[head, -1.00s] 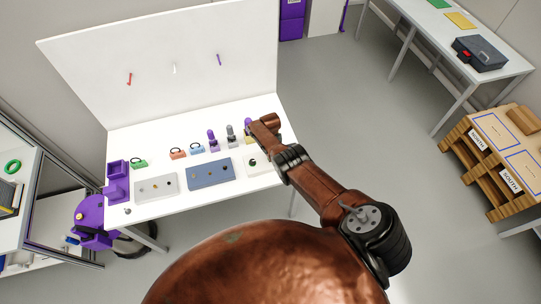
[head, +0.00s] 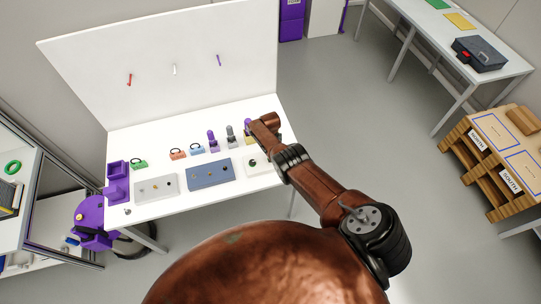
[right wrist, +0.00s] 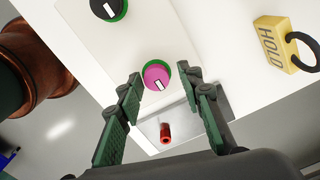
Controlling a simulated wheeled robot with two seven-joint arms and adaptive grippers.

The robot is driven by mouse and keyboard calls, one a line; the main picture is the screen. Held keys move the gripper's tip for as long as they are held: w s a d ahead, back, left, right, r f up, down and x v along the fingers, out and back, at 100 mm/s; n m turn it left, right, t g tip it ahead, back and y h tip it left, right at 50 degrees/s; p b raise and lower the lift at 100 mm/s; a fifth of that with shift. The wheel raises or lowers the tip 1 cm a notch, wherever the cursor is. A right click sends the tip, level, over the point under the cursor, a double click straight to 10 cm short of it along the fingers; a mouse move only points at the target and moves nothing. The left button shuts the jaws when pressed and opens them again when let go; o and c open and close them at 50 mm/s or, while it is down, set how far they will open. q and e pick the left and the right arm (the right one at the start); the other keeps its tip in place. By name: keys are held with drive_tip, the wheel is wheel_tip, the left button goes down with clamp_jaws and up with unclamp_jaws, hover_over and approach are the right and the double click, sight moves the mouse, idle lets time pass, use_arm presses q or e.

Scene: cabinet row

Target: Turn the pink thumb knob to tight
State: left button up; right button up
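The pink thumb knob (right wrist: 157,76) shows in the right wrist view, with a white pointer mark and a green arc around part of its edge. It sits on a white panel (right wrist: 135,48). My right gripper (right wrist: 161,78) is open, with its two green fingertips on either side of the knob. A gap seems to show on each side; I cannot tell whether either finger touches it. In the head view my right arm reaches over the right end of the white panel (head: 256,171) and hides the pink knob. My left gripper is not in view.
A black knob (right wrist: 108,8) on a green disc is on the same panel. A red cylinder (right wrist: 166,133) is between the fingers, nearer the wrist camera. A yellow HOLD tag block (right wrist: 283,44) stands to the right. A blue-grey panel (head: 209,175) sits left of the white panel.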

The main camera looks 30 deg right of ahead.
drive_tip(key=shift+o, duration=0.4)
drive_tip(key=shift+s+f, duration=0.1)
drive_tip(key=shift+f, duration=0.05)
drive_tip(key=shift+a, duration=0.1)
drive_tip(key=shift+a+r, duration=0.25)
drive_tip(key=shift+r, duration=0.15)
wheel_tip(320, 180, up, 11)
drive_tip(key=shift+d, duration=0.25)
drive_tip(key=shift+r, duration=0.1)
